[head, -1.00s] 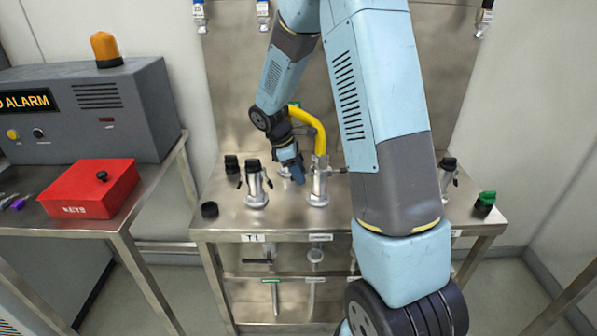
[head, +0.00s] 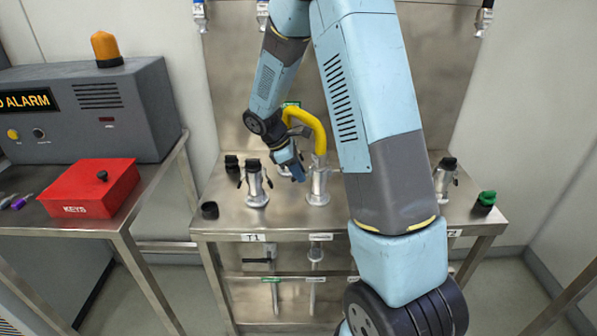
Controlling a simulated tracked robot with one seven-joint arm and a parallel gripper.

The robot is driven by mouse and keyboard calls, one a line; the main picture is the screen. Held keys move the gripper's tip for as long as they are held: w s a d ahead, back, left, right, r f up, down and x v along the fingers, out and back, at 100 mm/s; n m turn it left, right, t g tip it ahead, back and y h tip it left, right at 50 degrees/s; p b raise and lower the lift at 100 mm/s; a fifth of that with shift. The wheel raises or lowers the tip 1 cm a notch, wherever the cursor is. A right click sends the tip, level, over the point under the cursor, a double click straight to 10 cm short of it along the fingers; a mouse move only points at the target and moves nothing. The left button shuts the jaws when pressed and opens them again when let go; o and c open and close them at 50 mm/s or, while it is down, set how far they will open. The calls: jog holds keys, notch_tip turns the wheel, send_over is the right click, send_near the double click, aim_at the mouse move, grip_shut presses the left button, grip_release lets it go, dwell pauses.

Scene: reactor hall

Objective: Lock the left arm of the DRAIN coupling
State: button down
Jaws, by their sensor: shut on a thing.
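The middle coupling (head: 318,186) stands upright on the steel bench, with a yellow hose (head: 307,122) curving into its top. I take it for the DRAIN coupling, but its front label (head: 320,237) is too small to read. Its right arm (head: 334,170) sticks out to the right. My gripper (head: 298,175) is at the coupling's left side, pointing down and to the right. It is shut on what appears to be the left arm, which the jaws hide. The left arm's exact angle cannot be seen.
The T1 coupling (head: 256,188), with a black cap, stands close to the left of my gripper. The right coupling (head: 444,178) and a green-topped cap (head: 485,202) are beyond my arm. A red KEYS box (head: 90,190) sits on the left table.

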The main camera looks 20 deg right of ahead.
jog(key=shift+f+g+h, duration=0.25)
jog(key=shift+h, duration=0.55)
jog(key=shift+f+g+h, duration=0.25)
jog(key=shift+h, duration=0.55)
jog(key=c, duration=1)
grip_release()
jog(key=shift+r, duration=0.3)
notch_tip(320, 180, up, 2)
jog(key=shift+w+r, duration=0.1)
jog(key=shift+r, duration=0.15)
jog(key=s+r, duration=0.9)
jog(key=s, duration=0.5)
jog(key=shift+r, duration=0.4)
